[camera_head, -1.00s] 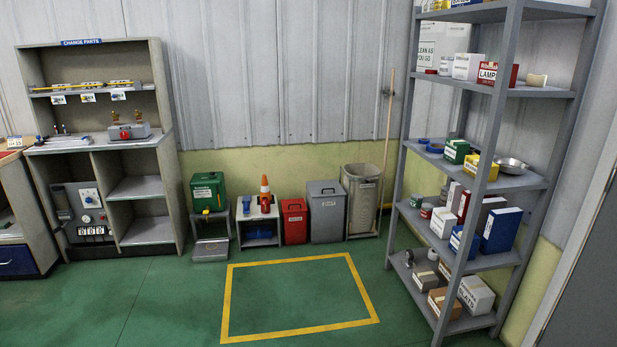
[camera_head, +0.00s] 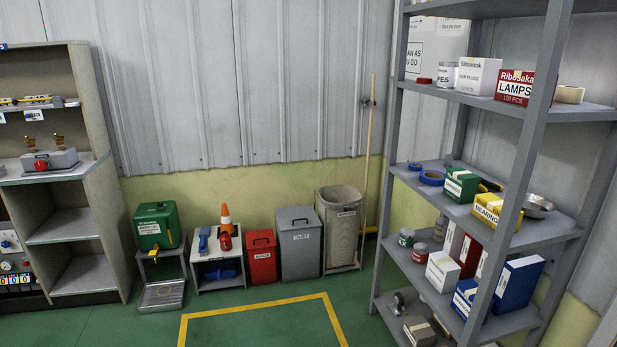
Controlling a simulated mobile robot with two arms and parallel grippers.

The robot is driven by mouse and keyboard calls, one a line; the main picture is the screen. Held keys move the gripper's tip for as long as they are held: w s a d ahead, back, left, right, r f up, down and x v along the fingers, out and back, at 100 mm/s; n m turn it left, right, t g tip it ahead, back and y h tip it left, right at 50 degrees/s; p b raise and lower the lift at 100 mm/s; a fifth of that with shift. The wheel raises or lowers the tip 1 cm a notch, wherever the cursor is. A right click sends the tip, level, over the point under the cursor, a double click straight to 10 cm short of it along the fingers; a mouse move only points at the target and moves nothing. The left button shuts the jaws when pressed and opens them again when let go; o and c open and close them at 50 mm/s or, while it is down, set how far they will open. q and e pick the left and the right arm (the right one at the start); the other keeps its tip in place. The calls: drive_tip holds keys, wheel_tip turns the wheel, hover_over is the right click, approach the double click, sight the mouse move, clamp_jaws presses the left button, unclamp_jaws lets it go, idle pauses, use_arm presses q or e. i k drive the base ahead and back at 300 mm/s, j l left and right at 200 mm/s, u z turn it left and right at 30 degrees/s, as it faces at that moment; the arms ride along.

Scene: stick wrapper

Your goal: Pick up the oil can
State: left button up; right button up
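No thing in view can be read for certain as the oil can. A green labelled container (camera_head: 157,226) sits on a grey step stand (camera_head: 178,268) further left. Neither of my grippers is in view.
A red bin (camera_head: 262,262), a grey bin (camera_head: 299,245) and a tall open bin (camera_head: 339,225) line the wall. A loaded metal shelf (camera_head: 520,130) stands at the right and a cabinet (camera_head: 95,160) at the left. The yellow-marked green floor (camera_head: 265,330) is clear.

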sight(225, 239)
drive_tip(key=i, duration=2.3)
